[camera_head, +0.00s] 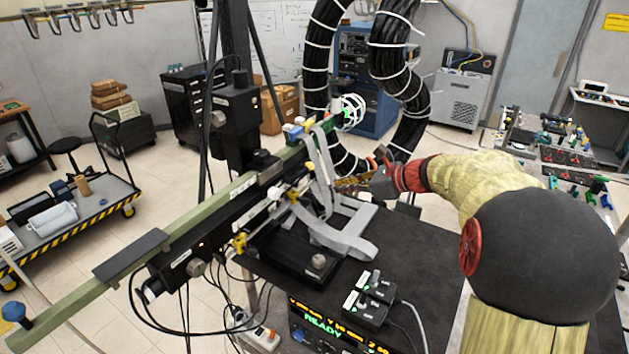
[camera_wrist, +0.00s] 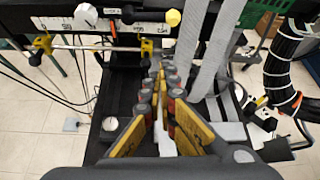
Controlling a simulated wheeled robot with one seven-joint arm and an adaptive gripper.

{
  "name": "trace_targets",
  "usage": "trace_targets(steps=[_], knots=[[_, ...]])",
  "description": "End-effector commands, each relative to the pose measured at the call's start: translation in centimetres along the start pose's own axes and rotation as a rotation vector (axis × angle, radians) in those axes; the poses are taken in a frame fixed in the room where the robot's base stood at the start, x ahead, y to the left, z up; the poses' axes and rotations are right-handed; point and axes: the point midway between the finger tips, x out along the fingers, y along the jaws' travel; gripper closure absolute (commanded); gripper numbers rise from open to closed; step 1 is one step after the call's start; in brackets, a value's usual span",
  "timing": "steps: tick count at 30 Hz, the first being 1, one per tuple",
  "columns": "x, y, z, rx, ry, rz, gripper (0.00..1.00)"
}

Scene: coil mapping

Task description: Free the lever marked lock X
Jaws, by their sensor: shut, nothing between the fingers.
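The coil-mapping stage is a black rail assembly (camera_head: 225,215) with a long green beam (camera_head: 235,187) across it. My gripper (camera_head: 345,183) is over the stage's right side. In the wrist view my gripper (camera_wrist: 158,70) is shut and empty, its tips pointing toward the rail below the yellow knob.
Grey flat straps (camera_head: 345,238) loop over the stage to my gripper's left. Thick black cable bundles (camera_head: 397,65) hang behind it. Black control boxes (camera_head: 372,300) and a READY display (camera_head: 325,322) stand at the black table's (camera_head: 425,255) front. A yellow-ended rod (camera_wrist: 98,47) runs left of the fingers.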

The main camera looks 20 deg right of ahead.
Motion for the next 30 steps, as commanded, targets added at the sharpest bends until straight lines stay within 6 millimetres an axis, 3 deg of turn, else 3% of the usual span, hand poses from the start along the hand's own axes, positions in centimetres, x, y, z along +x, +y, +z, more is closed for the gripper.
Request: trace_targets(steps=[8, 22, 30], knots=[[1.4, 0.1, 0.0, -0.001, 0.001, 0.004, 1.00], [10.2, 0.2, 0.0, -0.002, 0.002, 0.005, 1.00], [8.8, 0.0, 3.3, -0.004, 0.000, 0.000, 1.00]])
